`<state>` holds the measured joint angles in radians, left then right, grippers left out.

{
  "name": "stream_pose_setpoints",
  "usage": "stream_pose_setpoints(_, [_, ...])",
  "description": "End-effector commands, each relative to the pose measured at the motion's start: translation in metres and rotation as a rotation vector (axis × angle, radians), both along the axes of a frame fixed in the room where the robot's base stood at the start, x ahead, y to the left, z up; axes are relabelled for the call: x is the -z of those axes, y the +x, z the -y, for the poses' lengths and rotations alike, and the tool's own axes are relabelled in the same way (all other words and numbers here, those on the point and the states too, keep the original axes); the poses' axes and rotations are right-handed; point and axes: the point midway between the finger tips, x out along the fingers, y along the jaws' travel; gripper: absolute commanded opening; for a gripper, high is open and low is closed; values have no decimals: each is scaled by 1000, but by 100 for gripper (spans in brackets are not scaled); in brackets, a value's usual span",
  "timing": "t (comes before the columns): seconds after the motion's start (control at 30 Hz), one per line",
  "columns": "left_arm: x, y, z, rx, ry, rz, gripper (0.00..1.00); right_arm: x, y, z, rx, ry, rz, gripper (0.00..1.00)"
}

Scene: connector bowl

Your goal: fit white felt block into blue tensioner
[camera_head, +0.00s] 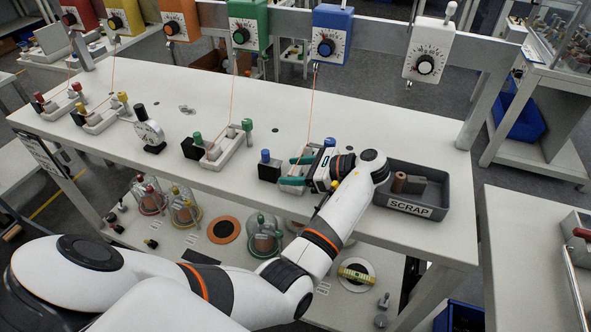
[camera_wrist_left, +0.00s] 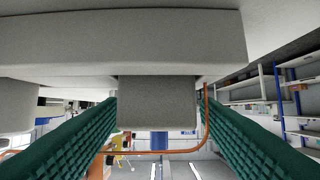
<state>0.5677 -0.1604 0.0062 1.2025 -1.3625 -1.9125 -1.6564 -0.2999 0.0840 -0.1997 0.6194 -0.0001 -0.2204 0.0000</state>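The blue tensioner's white base (camera_head: 290,188) sits on the bench, with an orange thread rising to the blue dial box (camera_head: 329,40). My left gripper (camera_head: 298,169) is at this base, its teal fingers apart on either side of it. In the left wrist view, the ribbed green fingers (camera_wrist_left: 158,105) flank a pale block (camera_wrist_left: 157,103), seemingly the white felt block, and appear to touch both its sides. A pale body lies directly above the block; I cannot tell whether the block is seated. My right gripper is out of view.
A grey SCRAP tray (camera_head: 440,200) with small blocks stands right of my left wrist. A black block (camera_head: 268,171) sits left of the base. A copper-coloured wire (camera_wrist_left: 207,118) bends near the right finger.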

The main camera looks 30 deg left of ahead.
Motion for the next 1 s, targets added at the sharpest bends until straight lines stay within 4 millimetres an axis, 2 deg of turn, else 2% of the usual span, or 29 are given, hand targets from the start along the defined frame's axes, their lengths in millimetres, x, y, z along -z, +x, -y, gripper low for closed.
stream_pose_setpoints(0.27, [-3,1,3,1,0,1,57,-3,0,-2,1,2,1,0])
stream_pose_setpoints(0.5, [-20,9,35,3,-1,0,57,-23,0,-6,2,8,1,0])
stream_pose_setpoints(0.7, [-29,15,60,1,0,0,57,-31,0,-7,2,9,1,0])
stream_pose_setpoints(1.0, [-30,17,68,0,1,2,57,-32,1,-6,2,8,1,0])
